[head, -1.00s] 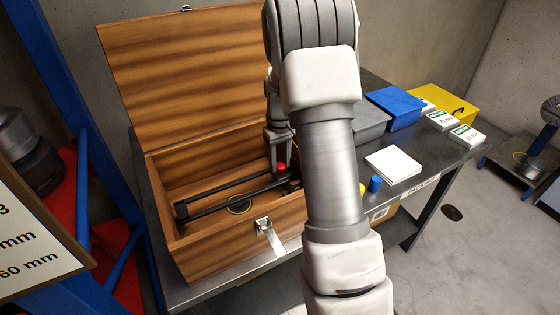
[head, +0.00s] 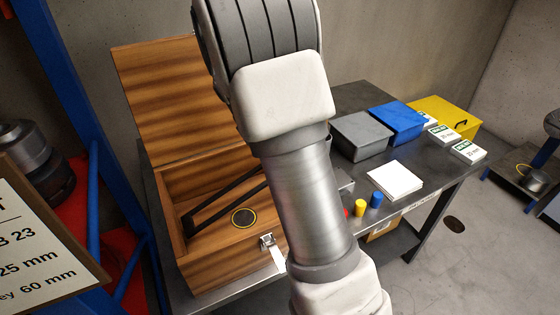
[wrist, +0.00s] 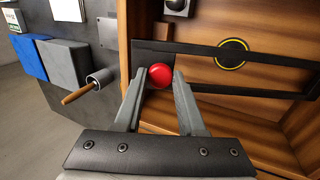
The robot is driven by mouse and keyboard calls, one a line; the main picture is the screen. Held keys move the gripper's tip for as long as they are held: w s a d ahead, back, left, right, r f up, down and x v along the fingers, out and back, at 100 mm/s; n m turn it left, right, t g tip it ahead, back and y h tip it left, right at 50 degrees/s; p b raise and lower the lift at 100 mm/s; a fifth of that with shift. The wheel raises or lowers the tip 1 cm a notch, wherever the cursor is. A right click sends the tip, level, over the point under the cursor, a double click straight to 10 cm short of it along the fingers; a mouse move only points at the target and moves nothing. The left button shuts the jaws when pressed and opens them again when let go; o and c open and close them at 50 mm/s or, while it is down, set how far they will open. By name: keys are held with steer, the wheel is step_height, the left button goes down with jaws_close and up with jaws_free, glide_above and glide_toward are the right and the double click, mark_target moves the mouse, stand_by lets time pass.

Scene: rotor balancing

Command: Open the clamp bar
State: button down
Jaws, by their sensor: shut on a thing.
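The clamp bar (head: 187,222) is a black frame of two long rails inside the open wooden chest (head: 215,268). It is tilted, its right end raised above the chest floor. The wrist view shows the bar (wrist: 280,59) with a red knob (wrist: 160,76) at its near end. My gripper (wrist: 159,84) is shut on the red knob, one finger on each side. In the head view my arm hides the gripper, the knob and the bar's right end. A dark disc with a yellow ring (head: 243,217) lies on the chest floor.
The chest lid (head: 165,95) stands open behind. Grey (head: 362,135), blue (head: 397,122) and yellow boxes (head: 445,116) stand on the table to the right. A white pad (head: 394,179) and yellow (head: 360,208) and blue pegs (head: 376,200) are near the front edge. A grey cylinder with a wooden handle (wrist: 82,93) is beside the chest.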

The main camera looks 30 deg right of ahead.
steer(key=a+r+h+p, duration=0.4)
steer(key=a+r+h, duration=0.3)
steer(key=a+r, duration=0.6)
steer(key=s+a+r+p, duration=0.1)
steer(key=a+p, duration=0.1)
steer(key=a, duration=1.2)
steer(key=shift+s+h, duration=0.2)
steer(key=shift+h, duration=0.1)
steer(key=c, duration=0.8)
jaws_free()
steer(key=o, duration=0.3)
steer(key=shift+w+a, duration=0.1)
steer(key=shift+w, duration=0.05)
steer(key=shift+r, duration=0.15)
